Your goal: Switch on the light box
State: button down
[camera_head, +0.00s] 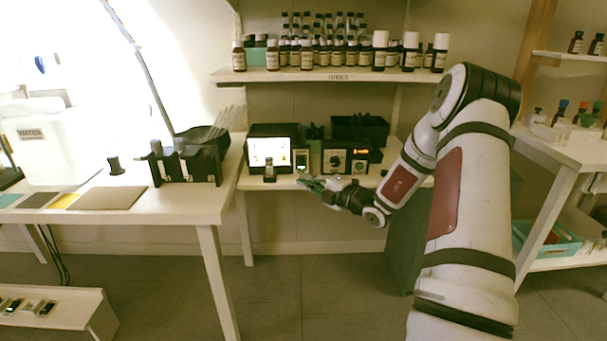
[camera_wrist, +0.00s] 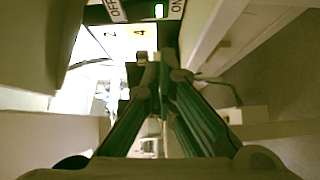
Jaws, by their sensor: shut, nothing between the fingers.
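The light box (camera_head: 269,149) stands on the middle bench with a black frame and a bright white front panel. My gripper (camera_head: 308,183) is in front of the bench, to the lower right of the light box. In the wrist view my gripper's green fingers (camera_wrist: 155,76) converge, shut and empty, apart from the labelled strip. Whether the fingertips touch anything cannot be told.
A small dark bottle (camera_head: 269,170) stands before the panel. A small device with a green display (camera_head: 302,160) and a black control unit (camera_head: 346,159) stand to the right. A shelf (camera_head: 330,75) of bottles hangs above. The left table (camera_head: 120,212) holds a black rack.

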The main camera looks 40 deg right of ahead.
jog(key=s+d+f+p, duration=0.1)
jog(key=s+p, duration=0.1)
jog(key=s, duration=0.6)
jog(key=shift+s+d, duration=0.25)
jog(key=shift+d, duration=0.1)
